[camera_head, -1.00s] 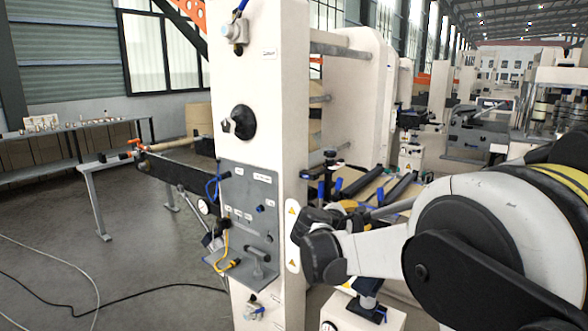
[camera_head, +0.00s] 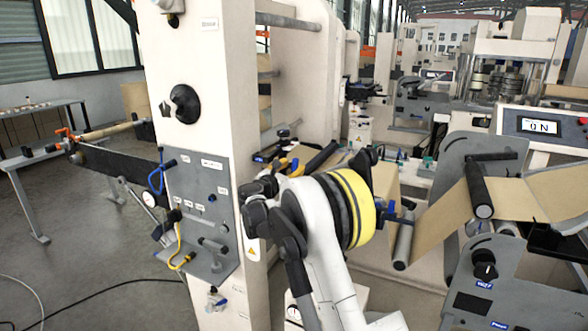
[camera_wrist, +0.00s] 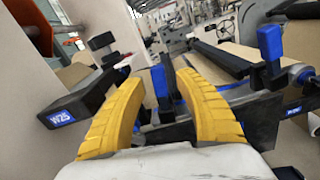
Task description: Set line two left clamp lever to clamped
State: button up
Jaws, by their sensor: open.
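In the wrist view my gripper (camera_wrist: 160,74) is open, with its two yellow fingers apart and nothing held. A blue upright lever handle (camera_wrist: 160,82) shows in the gap between the fingertips. I cannot tell whether it lies between them or just beyond. A second blue handle (camera_wrist: 271,43) stands to the right on a dark bar near a roller. Which is line two's left clamp lever, and its setting, I cannot tell. In the head view yellow finger parts (camera_head: 287,166) show behind my arm, beside the cream machine column; the levers there are mostly hidden.
A dark block labelled W25 (camera_wrist: 70,115) juts in left of the fingers. The cream column (camera_head: 215,110) with its grey control panel (camera_head: 205,205) stands left of my arm. A brown paper web (camera_head: 440,222) and roller (camera_head: 403,245) lie to the right.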

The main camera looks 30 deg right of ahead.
jog(key=shift+x, duration=0.8)
grip_shut()
jog(key=shift+a, duration=0.1)
